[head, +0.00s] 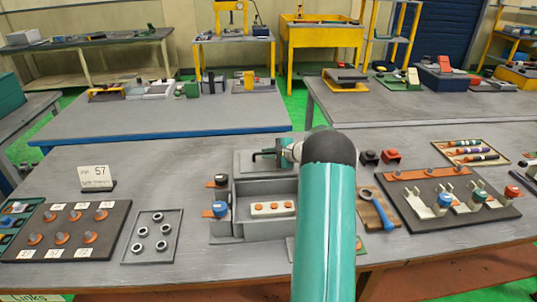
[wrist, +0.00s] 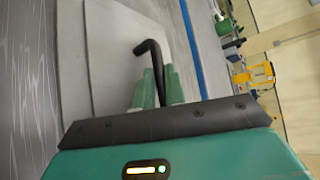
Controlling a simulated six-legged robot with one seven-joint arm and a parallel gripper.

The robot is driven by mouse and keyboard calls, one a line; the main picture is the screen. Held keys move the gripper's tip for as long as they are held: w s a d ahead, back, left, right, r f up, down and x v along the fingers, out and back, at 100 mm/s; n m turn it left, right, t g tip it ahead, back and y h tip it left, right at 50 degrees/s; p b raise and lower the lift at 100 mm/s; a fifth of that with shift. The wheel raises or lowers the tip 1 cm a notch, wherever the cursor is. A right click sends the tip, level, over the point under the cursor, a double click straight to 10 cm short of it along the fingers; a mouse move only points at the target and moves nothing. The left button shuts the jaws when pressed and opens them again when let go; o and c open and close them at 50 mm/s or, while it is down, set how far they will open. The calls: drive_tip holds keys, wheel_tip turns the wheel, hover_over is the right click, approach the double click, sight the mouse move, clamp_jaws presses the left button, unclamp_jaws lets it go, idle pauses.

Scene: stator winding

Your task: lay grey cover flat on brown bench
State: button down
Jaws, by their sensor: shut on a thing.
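The grey cover (head: 243,163) is a flat plate just behind the open grey box (head: 254,227) in the head view. In the wrist view the cover (wrist: 105,40) fills the upper left, with a bent black handle (wrist: 150,50). My gripper (head: 259,155) is shut on that handle; its green fingers (wrist: 158,88) close around it. My arm hides the cover's right side in the head view. Whether the cover touches the bench or hangs just above it, I cannot tell. The bench (head: 140,160) has a grey worn top and a brown front edge.
The box holds a pale strip with orange buttons (head: 272,208). A number 57 sign (head: 96,178), a tray of rings (head: 152,236) and a dark board with orange knobs (head: 70,232) stand left. Bench left of the cover is clear.

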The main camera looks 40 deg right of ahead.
drive_tip(key=shift+f, duration=0.55)
drive_tip(key=c, duration=1.5)
unclamp_jaws()
drive_tip(key=shift+f, duration=0.1)
drive_tip(key=shift+o, duration=0.2)
